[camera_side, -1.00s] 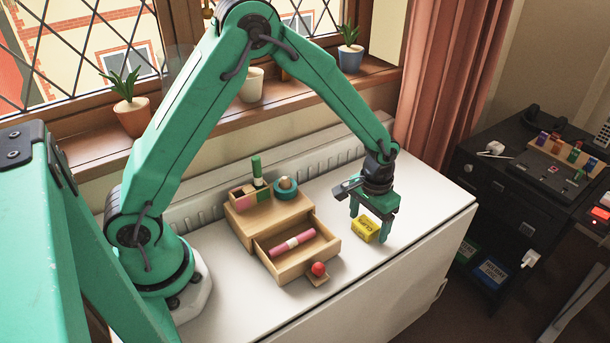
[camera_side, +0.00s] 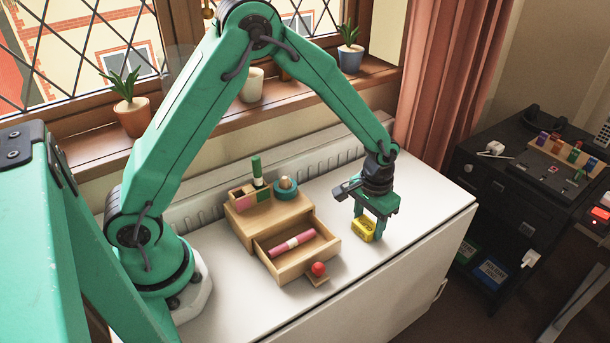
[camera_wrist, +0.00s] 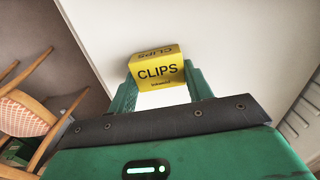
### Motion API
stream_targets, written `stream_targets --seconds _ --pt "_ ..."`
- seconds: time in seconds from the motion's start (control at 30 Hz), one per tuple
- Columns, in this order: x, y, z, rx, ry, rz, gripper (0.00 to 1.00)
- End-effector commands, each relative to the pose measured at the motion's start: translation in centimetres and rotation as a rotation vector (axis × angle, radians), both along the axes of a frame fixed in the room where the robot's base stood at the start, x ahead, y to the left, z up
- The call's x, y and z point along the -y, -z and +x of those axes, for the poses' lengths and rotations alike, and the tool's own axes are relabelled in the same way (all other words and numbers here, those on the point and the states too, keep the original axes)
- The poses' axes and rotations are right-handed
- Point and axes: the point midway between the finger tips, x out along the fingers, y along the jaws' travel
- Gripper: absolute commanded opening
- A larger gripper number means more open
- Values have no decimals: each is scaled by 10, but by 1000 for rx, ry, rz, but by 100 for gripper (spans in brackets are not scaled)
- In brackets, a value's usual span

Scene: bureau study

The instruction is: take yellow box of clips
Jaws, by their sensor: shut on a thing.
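The yellow box of clips (camera_side: 363,229) is between the two fingers of my gripper (camera_side: 368,228) in the side view, over the white table top, right of the wooden drawer box. In the wrist view the box (camera_wrist: 158,70) shows the word CLIPS and sits between the green fingertips of my gripper (camera_wrist: 158,82). The fingers are shut on its sides. In the side view one finger covers part of the box. I cannot tell for sure whether the box touches the table.
The small wooden drawer unit (camera_side: 262,222) has its drawer (camera_side: 290,266) pulled open, with a pink roll (camera_side: 292,243) inside. A red knob (camera_side: 319,268) sticks out in front. The white table (camera_side: 400,250) is clear around my gripper; its front edge is near.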

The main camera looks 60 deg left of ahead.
Motion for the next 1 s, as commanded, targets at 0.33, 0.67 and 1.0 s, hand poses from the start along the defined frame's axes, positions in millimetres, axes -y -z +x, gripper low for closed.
stream_targets --seconds 0.33,0.67,1.0 --pt "0 -14 1 3 0 -1 32" --pt "16 -54 -14 3 5 -1 32" --pt "59 -89 -55 3 5 -1 32"
